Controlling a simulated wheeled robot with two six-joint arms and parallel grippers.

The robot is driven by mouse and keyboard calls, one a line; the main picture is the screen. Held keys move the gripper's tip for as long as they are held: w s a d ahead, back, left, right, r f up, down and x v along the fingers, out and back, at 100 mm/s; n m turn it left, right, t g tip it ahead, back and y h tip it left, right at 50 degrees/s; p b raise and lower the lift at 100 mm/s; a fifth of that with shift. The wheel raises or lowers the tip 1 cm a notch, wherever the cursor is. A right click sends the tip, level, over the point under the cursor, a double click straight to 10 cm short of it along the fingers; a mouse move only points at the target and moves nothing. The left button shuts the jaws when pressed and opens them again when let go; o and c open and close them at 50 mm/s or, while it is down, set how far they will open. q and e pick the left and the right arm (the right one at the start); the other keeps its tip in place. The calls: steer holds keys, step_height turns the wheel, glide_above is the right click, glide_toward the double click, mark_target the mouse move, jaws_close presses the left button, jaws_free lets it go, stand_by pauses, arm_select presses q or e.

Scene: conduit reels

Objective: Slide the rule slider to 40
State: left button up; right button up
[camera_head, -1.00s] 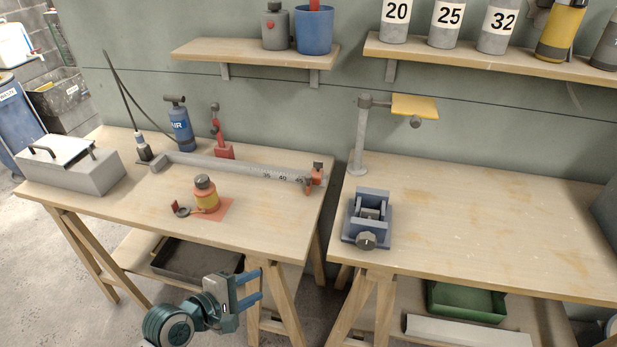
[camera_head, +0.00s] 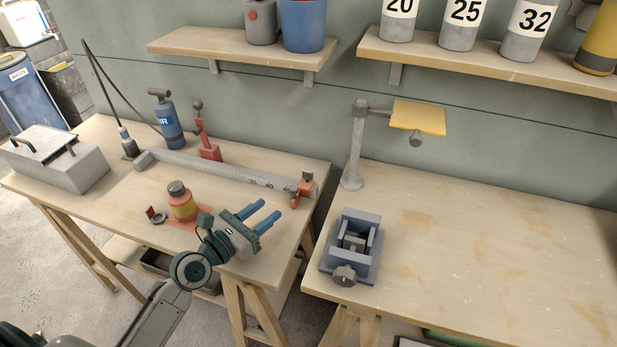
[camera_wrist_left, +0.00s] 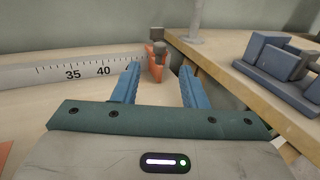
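The long grey rule (camera_head: 215,172) lies along the back of the left table, with numbers near its right end. In the left wrist view the rule (camera_wrist_left: 55,75) shows 35 and 40. The orange-red slider (camera_head: 304,188) sits at the rule's right end, past the 40 mark. In the left wrist view the slider (camera_wrist_left: 155,66) stands ahead, between the fingers' lines. My left gripper (camera_head: 269,214) is open and empty, its blue fingers pointing at the slider from the front, apart from it. It also shows in the left wrist view (camera_wrist_left: 160,72). My right gripper is not in view.
An orange jar (camera_head: 182,205) stands on a red mat left of my left gripper. A red stand (camera_head: 208,146) and blue air bottle (camera_head: 167,125) are behind the rule. A grey-blue vise (camera_head: 352,248) is on the right table, across a gap.

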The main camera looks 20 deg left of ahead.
mark_target(291, 191)
arm_select(q)
steer(key=shift+w+d+r, duration=0.1)
steer(key=shift+w+d, duration=0.15)
steer(key=shift+w, duration=0.35)
steer(key=x, duration=0.9)
steer(key=shift+d, duration=0.1)
jaws_close()
